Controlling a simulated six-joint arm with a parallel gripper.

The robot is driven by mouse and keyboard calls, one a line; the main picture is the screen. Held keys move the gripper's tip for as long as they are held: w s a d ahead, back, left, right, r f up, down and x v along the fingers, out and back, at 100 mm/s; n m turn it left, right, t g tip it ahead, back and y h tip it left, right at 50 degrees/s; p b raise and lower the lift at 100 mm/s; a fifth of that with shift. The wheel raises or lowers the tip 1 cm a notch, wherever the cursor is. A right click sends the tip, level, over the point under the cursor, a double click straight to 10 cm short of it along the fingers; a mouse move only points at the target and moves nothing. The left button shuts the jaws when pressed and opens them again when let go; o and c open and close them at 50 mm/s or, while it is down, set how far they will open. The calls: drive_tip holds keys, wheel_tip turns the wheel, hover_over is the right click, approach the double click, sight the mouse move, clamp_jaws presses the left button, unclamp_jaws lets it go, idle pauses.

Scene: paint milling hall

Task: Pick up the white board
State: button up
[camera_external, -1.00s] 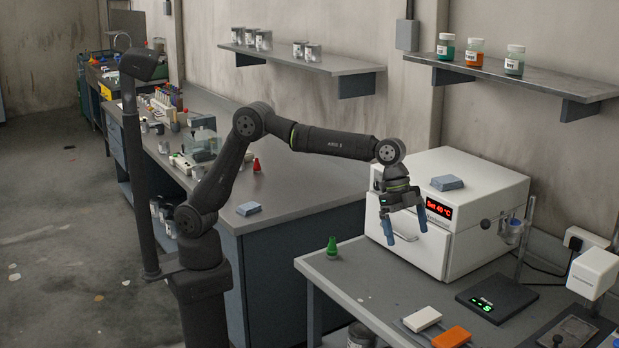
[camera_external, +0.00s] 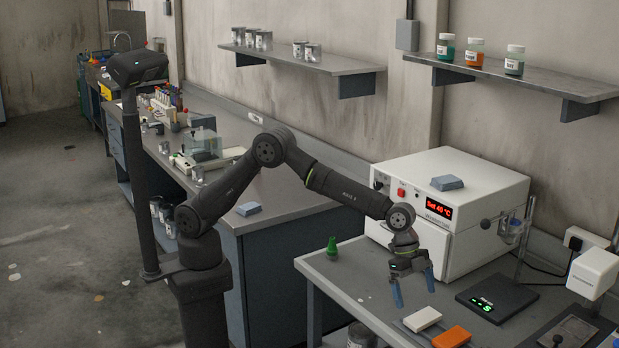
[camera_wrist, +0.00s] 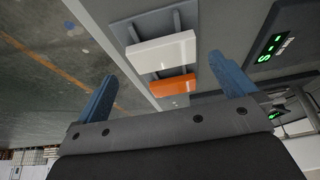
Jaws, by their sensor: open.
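The white board (camera_external: 422,318) is a small white block lying near the front edge of the right-hand bench. It rests on a grey holder (camera_wrist: 140,31), beside an orange block (camera_external: 451,337). My gripper (camera_external: 414,293) is open and empty, above the bench and a little behind and above the white board. In the wrist view the white board (camera_wrist: 161,52) shows ahead of the spread blue fingers (camera_wrist: 172,92), apart from them. The orange block (camera_wrist: 173,85) shows just below it, between the fingers in the picture.
A black scale (camera_external: 497,297) with green digits sits right of the white board. A white oven (camera_external: 470,200) stands behind, with a blue-grey block (camera_external: 447,183) on top. A green cone-shaped piece (camera_external: 332,246) stands at the bench's left. The bench between them is clear.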

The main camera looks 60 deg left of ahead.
sight(418, 313)
drive_tip(key=x, duration=0.5)
drive_tip(key=shift+w+a+f, duration=0.1)
drive_tip(key=shift+a+f, duration=0.05)
drive_tip(key=shift+c, duration=0.4)
drive_tip(key=c, duration=0.6)
drive_tip(key=shift+c, duration=0.2)
